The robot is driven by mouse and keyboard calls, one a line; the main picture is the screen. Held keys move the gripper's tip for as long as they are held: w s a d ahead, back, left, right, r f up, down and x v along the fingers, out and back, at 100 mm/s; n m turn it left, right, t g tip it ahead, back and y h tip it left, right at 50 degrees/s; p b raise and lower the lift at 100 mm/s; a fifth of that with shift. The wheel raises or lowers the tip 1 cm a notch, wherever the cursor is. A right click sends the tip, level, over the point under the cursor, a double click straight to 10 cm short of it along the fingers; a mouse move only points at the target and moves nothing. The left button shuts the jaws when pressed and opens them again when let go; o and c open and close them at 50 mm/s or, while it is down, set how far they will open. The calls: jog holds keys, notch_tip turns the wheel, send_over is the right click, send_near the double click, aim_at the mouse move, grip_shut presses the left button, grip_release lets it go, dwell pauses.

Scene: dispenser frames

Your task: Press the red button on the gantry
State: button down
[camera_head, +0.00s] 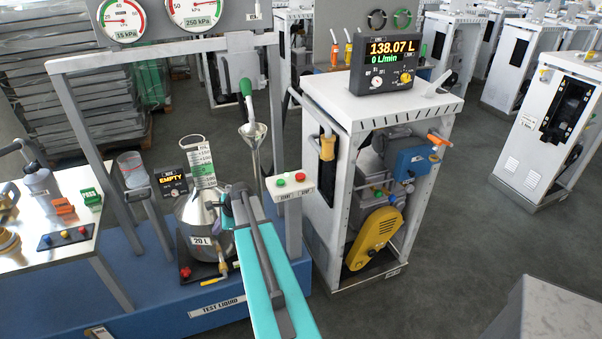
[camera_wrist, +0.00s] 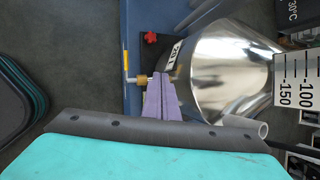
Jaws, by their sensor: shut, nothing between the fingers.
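The red button (camera_head: 300,177) is on the right of a small white box (camera_head: 291,188), with a green button (camera_head: 280,182) to its left. The box is on the right post of the grey gantry (camera_head: 160,55). My gripper is to the left of the box in the head view, in front of the metal 20 L can, and apart from the button. Its fingers (camera_wrist: 161,80) show in the wrist view, shut and empty, pointing at the can's side and valve. The button does not show in the wrist view. My arm hides part of the can.
The metal can (camera_head: 195,215) stands on a blue base (camera_head: 150,310); its red knob (camera_wrist: 150,38) and brass valve (camera_wrist: 140,79) are near my fingers. A funnel (camera_head: 252,135) hangs behind my gripper. A white dispenser cabinet (camera_head: 330,220) stands just right of the button box.

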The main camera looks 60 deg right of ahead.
jog(key=s+d+r+m+t+h+p, duration=0.1)
jog(key=s+d+r+m, duration=0.15)
jog(key=d+r, duration=0.55)
jog(key=s+d+r+m+t+h+p, duration=0.15)
jog(key=s+d+r, duration=0.35)
jog(key=d, duration=0.6)
notch_tip(320, 180, up, 12)
jog(key=m+h+p, duration=0.1)
jog(key=m+h, duration=0.1)
jog(key=h, duration=0.1)
send_over(302, 176)
jog(key=shift+s+f, duration=0.1)
jog(key=shift+f, duration=0.1)
jog(key=shift+f+b, duration=1.9)
jog(key=shift+f, duration=1.15)
jog(key=shift+f+b, duration=0.55)
jog(key=shift+f, duration=0.7)
jog(key=shift+f, duration=0.15)
jog(key=shift+f, duration=0.25)
